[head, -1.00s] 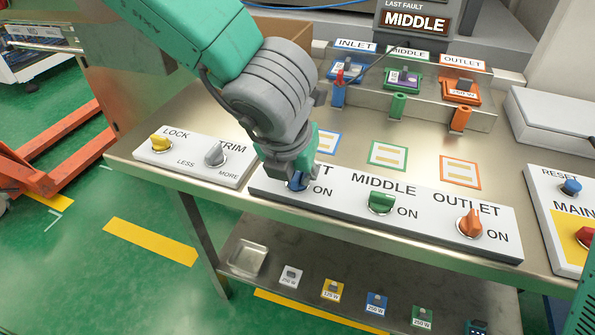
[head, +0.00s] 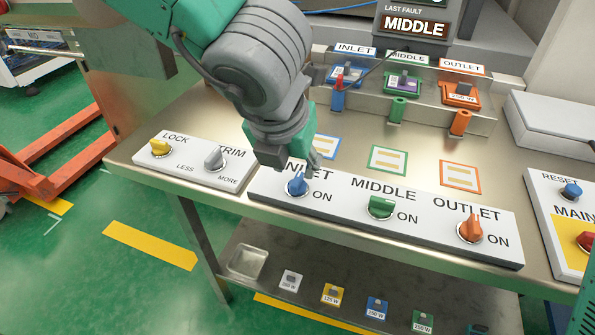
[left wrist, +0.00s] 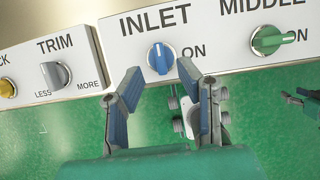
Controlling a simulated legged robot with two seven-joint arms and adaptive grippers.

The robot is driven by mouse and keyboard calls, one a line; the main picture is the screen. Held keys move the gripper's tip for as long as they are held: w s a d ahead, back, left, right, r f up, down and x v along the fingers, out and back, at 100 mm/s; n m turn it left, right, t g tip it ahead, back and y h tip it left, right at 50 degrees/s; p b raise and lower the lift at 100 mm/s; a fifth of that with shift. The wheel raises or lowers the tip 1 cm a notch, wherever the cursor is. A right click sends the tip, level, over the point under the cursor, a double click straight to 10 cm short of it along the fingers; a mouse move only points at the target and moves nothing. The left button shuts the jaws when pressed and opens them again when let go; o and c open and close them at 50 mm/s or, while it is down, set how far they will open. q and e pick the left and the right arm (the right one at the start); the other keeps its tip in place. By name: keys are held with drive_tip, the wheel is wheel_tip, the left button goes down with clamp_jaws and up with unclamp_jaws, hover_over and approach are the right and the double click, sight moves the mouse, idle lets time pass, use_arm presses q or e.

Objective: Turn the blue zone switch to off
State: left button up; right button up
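The blue zone switch (head: 297,184) is on the white panel under the label INLET. In the left wrist view the blue switch (left wrist: 160,58) has its handle upright, across the direction of the ON mark at its right. The green MIDDLE switch (left wrist: 267,40) beside it points along toward its ON mark. My left gripper (head: 298,164) is just above and behind the blue switch. In the left wrist view its two fingers (left wrist: 158,82) are spread with nothing between them, apart from the switch. A dark gripper-like part (left wrist: 302,97) shows at the right edge; its opening is unclear.
The green MIDDLE (head: 381,207) and orange OUTLET (head: 470,227) switches are to the right. A panel with the yellow LOCK knob (head: 160,147) and grey TRIM knob (head: 214,158) is left. The RESET and MAIN panel (head: 548,213) is at far right. Small coloured modules lie on the lower shelf.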

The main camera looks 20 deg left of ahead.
use_arm(q)
drive_tip(key=v, duration=0.7)
idle(0.3)
